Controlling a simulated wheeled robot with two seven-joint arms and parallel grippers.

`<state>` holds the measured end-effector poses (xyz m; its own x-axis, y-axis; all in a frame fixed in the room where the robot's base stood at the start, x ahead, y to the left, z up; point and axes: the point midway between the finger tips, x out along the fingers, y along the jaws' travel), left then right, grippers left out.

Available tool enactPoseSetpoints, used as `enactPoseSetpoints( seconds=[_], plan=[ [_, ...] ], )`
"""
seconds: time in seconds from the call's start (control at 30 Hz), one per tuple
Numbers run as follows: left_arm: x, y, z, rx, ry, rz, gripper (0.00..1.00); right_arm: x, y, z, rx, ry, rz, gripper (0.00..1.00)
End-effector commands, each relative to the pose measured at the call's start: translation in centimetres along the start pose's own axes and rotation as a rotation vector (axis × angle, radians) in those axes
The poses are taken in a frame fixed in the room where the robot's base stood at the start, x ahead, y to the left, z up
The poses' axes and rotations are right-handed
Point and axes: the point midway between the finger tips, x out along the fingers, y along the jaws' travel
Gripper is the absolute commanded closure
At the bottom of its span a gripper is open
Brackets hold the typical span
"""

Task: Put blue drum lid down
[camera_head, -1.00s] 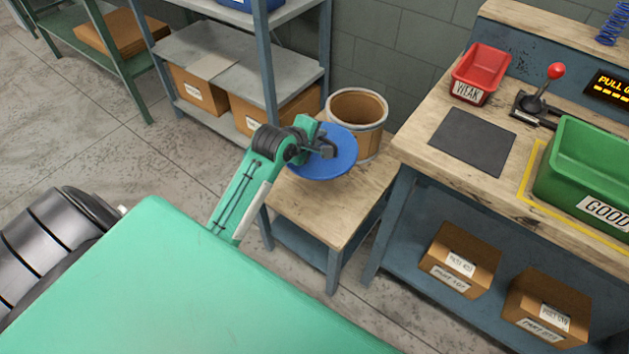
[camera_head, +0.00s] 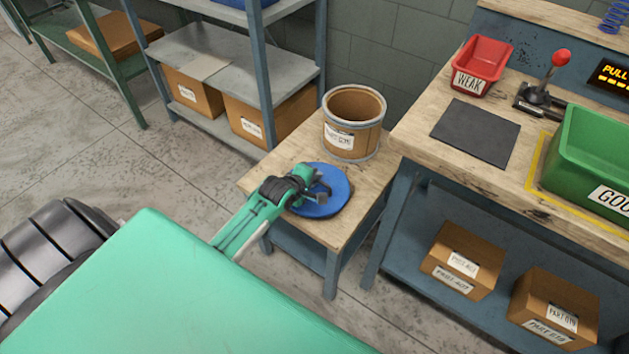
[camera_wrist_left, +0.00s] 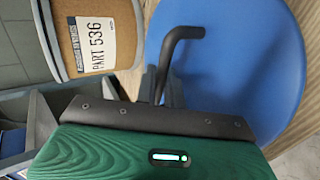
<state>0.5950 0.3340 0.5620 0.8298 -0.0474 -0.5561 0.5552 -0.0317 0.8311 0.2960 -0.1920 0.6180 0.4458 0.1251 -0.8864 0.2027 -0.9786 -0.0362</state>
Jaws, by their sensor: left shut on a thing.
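The blue drum lid (camera_head: 334,200) is a round disc over the front part of the small wooden side table (camera_head: 284,152). My left gripper (camera_head: 316,196) is shut on the lid's dark bent handle, which shows in the left wrist view (camera_wrist_left: 182,36). The lid looks flat and low over the table top; I cannot tell whether it touches. The open brown drum (camera_head: 354,143) stands behind the lid on the same table, with a white label and grey rims. My right gripper is not in view.
The workbench (camera_head: 419,142) on the right holds a red bin (camera_head: 482,60), a dark mat (camera_head: 474,131), a red-knobbed lever (camera_head: 547,80) and a green bin (camera_head: 598,170). A blue-grey shelf (camera_head: 215,65) with cardboard boxes stands behind. The table's left back corner is clear.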

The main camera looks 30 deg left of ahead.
Motion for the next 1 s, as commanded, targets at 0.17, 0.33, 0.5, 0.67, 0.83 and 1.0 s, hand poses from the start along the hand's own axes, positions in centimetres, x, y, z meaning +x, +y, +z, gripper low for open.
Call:
enactPoseSetpoints(
  seconds=[0.17,0.33,0.5,0.67,0.83,1.0],
  plan=[
    [0.1,-0.2,0.0,0.000,0.000,0.002,1.00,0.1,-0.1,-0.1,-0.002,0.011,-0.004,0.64],
    [0.2,-0.2,0.0,0.000,0.000,0.001,1.00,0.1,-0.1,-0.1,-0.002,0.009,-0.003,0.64],
    [0.3,-0.4,0.0,0.000,0.000,0.000,0.70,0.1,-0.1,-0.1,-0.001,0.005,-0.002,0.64],
    [0.3,-0.5,0.0,0.000,0.000,-0.002,0.68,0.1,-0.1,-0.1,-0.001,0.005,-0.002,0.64],
    [0.3,-0.6,0.0,0.000,-0.001,-0.004,0.68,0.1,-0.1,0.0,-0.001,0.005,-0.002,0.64],
    [-0.9,-0.5,0.1,-0.001,-0.001,-0.006,0.68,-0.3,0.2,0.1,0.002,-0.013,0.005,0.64]
  ],
)
